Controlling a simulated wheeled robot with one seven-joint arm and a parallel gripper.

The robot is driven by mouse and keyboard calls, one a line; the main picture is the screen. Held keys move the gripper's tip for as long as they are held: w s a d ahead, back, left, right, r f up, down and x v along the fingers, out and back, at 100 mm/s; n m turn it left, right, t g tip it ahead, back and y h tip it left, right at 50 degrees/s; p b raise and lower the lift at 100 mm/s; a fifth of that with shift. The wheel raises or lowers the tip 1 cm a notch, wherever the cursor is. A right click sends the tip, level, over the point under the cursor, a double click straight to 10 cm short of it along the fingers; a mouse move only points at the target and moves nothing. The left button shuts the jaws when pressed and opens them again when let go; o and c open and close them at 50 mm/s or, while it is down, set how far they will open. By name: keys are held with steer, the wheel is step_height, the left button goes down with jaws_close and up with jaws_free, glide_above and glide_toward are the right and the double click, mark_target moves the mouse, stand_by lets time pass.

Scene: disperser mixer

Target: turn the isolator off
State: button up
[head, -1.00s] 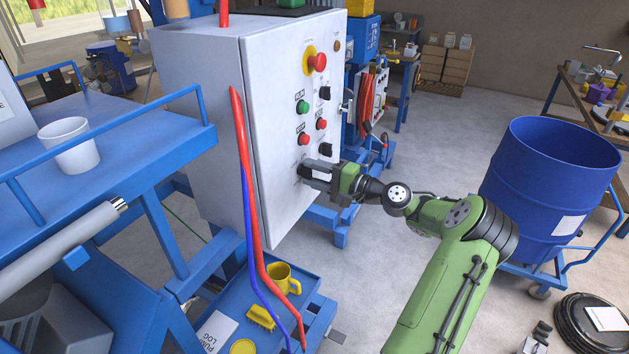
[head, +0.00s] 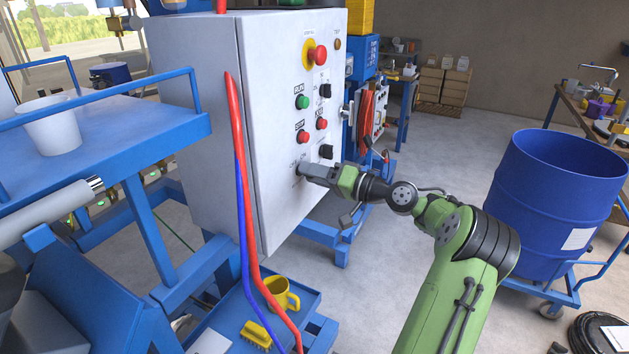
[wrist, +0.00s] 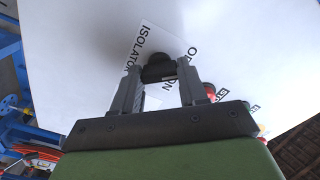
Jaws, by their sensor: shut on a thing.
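The isolator is a black knob (wrist: 158,68) low on the front of the grey control cabinet (head: 195,120). In the wrist view a white label (wrist: 143,45) beside it reads ISOLATOR, with OFF and ON markings partly covered. My gripper (wrist: 160,76) is shut on the knob, one finger on each side. In the head view my gripper (head: 306,172) reaches the cabinet face from the right and hides most of the knob. I cannot clearly tell which marking the knob points to.
Above the isolator are a red emergency stop (head: 319,54), a green button (head: 302,102), red buttons and black switches. Red and blue hoses (head: 240,160) run down the cabinet's left edge. A blue drum (head: 550,200) stands right of my arm.

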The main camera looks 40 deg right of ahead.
steer(key=shift+n, duration=0.3)
steer(key=o, duration=1.1)
steer(key=shift+c, duration=0.2)
steer(key=v, duration=1.5)
steer(key=shift+s+p, duration=0.4)
steer(key=shift+p, duration=0.05)
